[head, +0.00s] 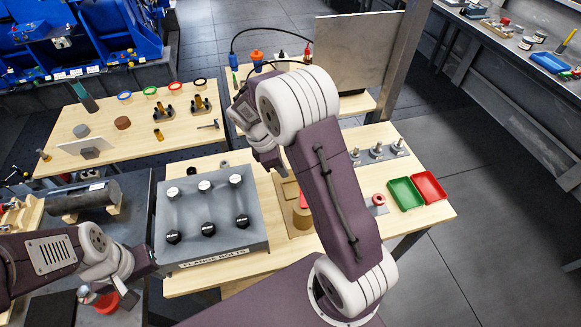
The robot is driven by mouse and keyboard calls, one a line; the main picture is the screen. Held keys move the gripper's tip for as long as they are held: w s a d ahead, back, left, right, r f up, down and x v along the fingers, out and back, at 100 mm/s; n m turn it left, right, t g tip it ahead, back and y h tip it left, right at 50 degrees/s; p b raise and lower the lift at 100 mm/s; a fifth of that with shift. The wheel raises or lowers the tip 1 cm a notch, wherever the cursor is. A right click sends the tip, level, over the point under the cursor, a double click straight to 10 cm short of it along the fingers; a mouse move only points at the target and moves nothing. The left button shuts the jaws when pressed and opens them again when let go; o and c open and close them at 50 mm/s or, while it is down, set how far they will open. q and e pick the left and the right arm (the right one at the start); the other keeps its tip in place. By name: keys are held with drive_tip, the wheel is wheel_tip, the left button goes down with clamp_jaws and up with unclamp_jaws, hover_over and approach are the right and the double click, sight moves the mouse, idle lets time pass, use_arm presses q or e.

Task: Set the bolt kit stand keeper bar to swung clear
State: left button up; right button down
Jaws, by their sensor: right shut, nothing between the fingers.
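The bolt kit stand (262,246) is a grey block with a "FLANGE BOLTS" label on its front, on the wooden table. Several bolts show on its top, pale-headed ones behind and black-headed ones in front. I cannot make out a separate keeper bar or its position. My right gripper (272,158) is shut and empty, pointing down above the table beyond the stand's back right corner, apart from the stand. My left gripper (136,284) is low at the left, beside the stand's front left corner; its fingers are too unclear to tell open from shut.
A red cup-like part (106,302) is by my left gripper. Green (405,194) and red (429,187) trays sit on the right of the table. A dark cylinder (82,200) lies in a wooden cradle left of the stand. An upright grey panel (358,50) stands behind.

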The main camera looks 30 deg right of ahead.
use_arm(q)
drive_tip(key=shift+r, duration=0.4)
use_arm(e)
drive_tip(key=shift+s+d+f, duration=0.1)
drive_tip(key=shift+s+d, duration=0.15)
drive_tip(key=shift+d, duration=0.35)
drive_tip(key=shift+s+d, duration=0.2)
drive_tip(key=shift+d, duration=0.35)
drive_tip(key=shift+d, duration=0.1)
